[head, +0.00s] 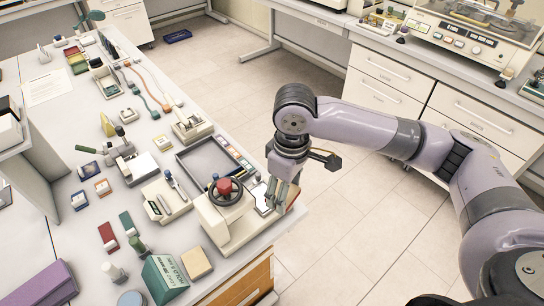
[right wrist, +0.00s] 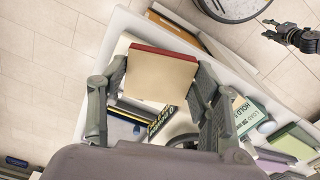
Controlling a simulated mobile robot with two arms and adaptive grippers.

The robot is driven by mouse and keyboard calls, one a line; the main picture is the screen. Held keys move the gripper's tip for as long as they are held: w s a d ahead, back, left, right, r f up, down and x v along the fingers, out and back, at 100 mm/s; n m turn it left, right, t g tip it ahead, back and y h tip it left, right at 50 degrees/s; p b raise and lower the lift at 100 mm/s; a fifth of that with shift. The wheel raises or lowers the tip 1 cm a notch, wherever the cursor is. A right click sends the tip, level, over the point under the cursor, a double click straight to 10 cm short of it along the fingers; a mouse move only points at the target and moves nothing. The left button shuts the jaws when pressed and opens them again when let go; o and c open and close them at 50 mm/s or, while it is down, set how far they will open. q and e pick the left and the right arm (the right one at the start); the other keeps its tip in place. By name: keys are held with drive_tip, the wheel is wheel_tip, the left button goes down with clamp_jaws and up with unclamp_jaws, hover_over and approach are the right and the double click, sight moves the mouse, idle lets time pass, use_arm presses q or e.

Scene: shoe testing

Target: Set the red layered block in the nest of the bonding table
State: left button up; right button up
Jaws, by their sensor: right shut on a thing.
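My right gripper (head: 276,205) is over the front right edge of the bench, beside a white fixture with a red-capped handwheel (head: 212,228). In the right wrist view the gripper (right wrist: 155,100) is shut on the red layered block (right wrist: 160,78), which has a cream broad face and a red layer along its far edge. The block sits between the two fingers. A dark plate with yellow lettering (right wrist: 161,124) shows just below it; I cannot tell whether they touch. The nest cannot be made out. My left gripper (right wrist: 285,34) hangs over the floor with its fingertips apart.
A grey tray (head: 190,160) lies behind the fixture. A green lettered wedge (head: 165,278), a tan block (head: 196,262) and red and green blocks (head: 108,236) stand in front and to the left. The floor (head: 350,230) right of the bench is clear.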

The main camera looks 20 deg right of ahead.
use_arm(q)
wheel_tip(320, 180, up, 7)
drive_tip(key=a+p, duration=0.2)
drive_tip(key=p, duration=0.4)
drive_tip(key=shift+s+a+f, duration=0.15)
drive_tip(key=shift+f, duration=0.05)
use_arm(e)
drive_tip(key=w+a+f+n, duration=0.1)
drive_tip(key=w+a+n, duration=0.1)
drive_tip(key=w+n, duration=0.6)
drive_tip(key=n, duration=0.6)
drive_tip(key=shift+w+a+f+n, duration=0.2)
drive_tip(key=shift+w+f+n, duration=0.05)
drive_tip(key=shift+f+n, duration=0.15)
use_arm(q)
drive_tip(key=shift+a+r, duration=0.1)
use_arm(e)
drive_tip(key=shift+f, duration=0.8)
drive_tip(key=shift+f+b, duration=0.85)
drive_tip(key=shift+f, duration=1.25)
use_arm(q)
drive_tip(key=shift+f, duration=0.85)
